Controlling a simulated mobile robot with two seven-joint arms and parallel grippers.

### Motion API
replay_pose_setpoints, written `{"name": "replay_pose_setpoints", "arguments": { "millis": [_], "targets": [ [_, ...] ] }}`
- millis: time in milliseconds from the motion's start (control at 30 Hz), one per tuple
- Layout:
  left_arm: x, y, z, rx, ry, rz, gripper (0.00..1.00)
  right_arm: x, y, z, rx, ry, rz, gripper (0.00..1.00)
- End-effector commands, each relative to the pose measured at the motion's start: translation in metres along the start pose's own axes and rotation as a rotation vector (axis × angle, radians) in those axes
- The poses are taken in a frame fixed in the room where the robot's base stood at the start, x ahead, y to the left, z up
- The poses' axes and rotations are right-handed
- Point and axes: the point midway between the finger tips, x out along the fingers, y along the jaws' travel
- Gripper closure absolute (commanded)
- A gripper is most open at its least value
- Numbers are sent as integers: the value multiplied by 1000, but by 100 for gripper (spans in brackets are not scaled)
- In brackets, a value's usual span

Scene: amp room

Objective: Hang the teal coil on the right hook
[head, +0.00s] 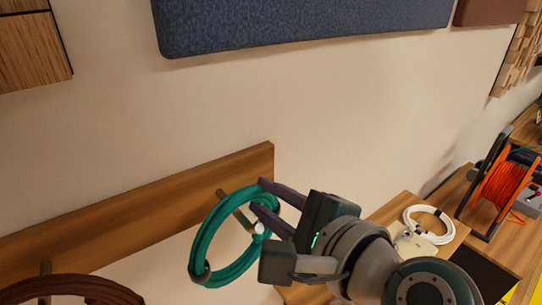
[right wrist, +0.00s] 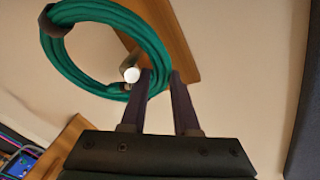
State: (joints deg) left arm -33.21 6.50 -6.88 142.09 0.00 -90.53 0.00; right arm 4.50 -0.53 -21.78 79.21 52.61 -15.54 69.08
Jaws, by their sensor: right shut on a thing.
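The teal coil (head: 209,236) is a ring of cable with a dark tie, in front of the wooden wall board. My right gripper (head: 260,195) is shut on its upper right side. The right hook (head: 240,214), a wooden peg with a white tip, lines up with the coil's opening. In the right wrist view its white tip (right wrist: 131,75) shows inside the ring (right wrist: 70,68), and the shaft behind is partly covered by cable. The peg appears to pass through the loop. I cannot tell whether the coil rests on it. My left gripper is out of view.
A dark red coil (head: 75,284) hangs by another peg (head: 45,268) at lower left. A wooden surface at right holds a white cable coil (head: 428,223). An orange cable reel (head: 497,185) stands farther right. A blue wall panel (head: 300,25) is above; the wall between is bare.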

Motion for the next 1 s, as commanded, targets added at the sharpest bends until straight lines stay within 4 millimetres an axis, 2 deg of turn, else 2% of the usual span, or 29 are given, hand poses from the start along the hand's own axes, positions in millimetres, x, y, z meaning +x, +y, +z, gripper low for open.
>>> {"name": "replay_pose_setpoints", "arguments": {
  "millis": [400, 433, 700, 1000],
  "targets": [
    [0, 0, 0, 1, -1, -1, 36, 0, -1, 1, 0, -1, -2, 100],
    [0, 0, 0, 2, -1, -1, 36, 0, -1, 1, 0, -1, -3, 67],
    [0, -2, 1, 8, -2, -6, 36, 0, -1, 0, 0, -1, -1, 37],
    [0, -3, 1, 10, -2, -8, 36, -2, 1, 0, -1, 1, 2, 36]
  ]
}}
